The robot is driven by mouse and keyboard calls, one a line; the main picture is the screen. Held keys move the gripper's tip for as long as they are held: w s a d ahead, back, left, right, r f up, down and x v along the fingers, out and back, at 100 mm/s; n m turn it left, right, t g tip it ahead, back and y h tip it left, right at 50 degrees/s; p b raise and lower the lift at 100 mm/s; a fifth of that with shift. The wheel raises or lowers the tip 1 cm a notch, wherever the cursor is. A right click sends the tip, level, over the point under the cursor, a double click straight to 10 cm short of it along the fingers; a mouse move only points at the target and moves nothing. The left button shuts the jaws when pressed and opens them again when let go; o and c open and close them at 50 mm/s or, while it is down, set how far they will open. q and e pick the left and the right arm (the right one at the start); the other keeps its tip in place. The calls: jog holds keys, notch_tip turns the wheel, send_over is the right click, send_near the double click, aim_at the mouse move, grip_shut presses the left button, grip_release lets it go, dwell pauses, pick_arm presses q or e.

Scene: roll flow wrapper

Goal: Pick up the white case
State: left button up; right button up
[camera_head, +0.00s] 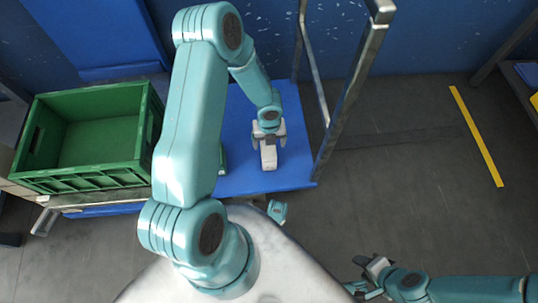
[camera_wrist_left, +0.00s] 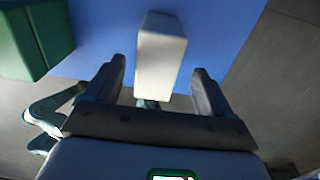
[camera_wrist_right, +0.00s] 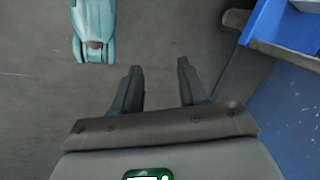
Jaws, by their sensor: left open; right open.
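The white case (camera_head: 268,156) stands on the blue platform (camera_head: 238,178), right of the green crate. In the left wrist view the white case (camera_wrist_left: 161,56) reaches back to front between the two fingers, with a gap on each side. My left gripper (camera_head: 268,138) is open over the case in the head view, one finger on either side of it. My left gripper also shows in the left wrist view (camera_wrist_left: 158,85). My right gripper (camera_head: 365,277) is open and empty over the floor at the lower right; it also shows in the right wrist view (camera_wrist_right: 160,85).
A green crate (camera_head: 150,130) is on the left of the platform. A metal frame post (camera_head: 345,98) rises at the platform's right edge. Grey floor with a yellow stripe (camera_head: 476,135) lies clear to the right. A blue wall is behind.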

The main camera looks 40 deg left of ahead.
pick_arm(q)
notch_tip(320, 180, down, 6)
jog(key=b, duration=0.4)
jog(key=shift+s+a, duration=0.1)
jog(key=shift+s, duration=0.05)
jog(key=shift+f, duration=0.2)
jog(key=shift+r, duration=0.15)
jog(key=c, duration=1.2)
jog(key=shift+r, duration=0.15)
